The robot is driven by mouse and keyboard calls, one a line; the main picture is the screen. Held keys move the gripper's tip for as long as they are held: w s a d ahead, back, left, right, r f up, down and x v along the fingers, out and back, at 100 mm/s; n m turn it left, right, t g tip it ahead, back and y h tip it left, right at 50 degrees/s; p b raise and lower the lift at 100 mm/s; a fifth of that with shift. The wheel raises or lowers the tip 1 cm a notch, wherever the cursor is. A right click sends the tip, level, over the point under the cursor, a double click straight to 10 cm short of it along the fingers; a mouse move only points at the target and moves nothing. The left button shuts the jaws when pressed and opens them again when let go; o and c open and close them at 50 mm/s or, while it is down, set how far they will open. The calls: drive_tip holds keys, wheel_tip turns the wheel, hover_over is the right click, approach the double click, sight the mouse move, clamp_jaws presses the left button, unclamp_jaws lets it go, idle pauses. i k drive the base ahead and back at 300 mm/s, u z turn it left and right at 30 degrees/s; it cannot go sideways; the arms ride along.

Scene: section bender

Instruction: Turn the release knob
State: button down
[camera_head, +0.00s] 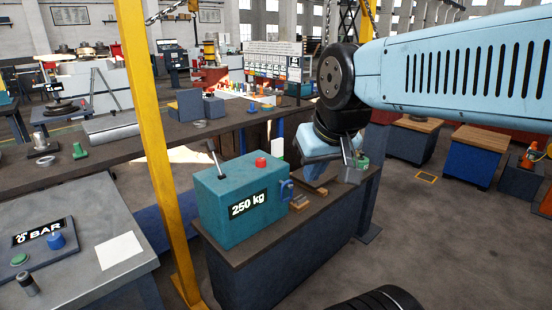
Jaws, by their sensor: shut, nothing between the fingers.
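A teal box (232,206) marked "250 kg" stands on a small dark bench. A blue knob-like part (286,190) sits on its right end, a red button (261,162) on its top, and a lever (214,158) at its back left. I cannot tell by label which part is the release knob. Another blue knob (56,240) is on the "0 BAR" panel at left. My gripper (316,170) points down over the bench, right of the teal box and apart from the blue part. It is shut and empty; its fingertips are small and hard to make out.
A grey fixture with a green part (362,164) stands close to my gripper on the bench's right end. Small wooden pieces (300,202) lie in front. A yellow post (160,150) rises left of the teal box. Open floor (440,240) lies at right.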

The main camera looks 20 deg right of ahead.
sight(260, 163)
drive_tip(key=z, duration=1.35)
drive_tip(key=k, duration=1.1)
drive_tip(key=u, duration=0.95)
drive_tip(key=i, duration=1.6)
drive_tip(key=z, duration=0.05)
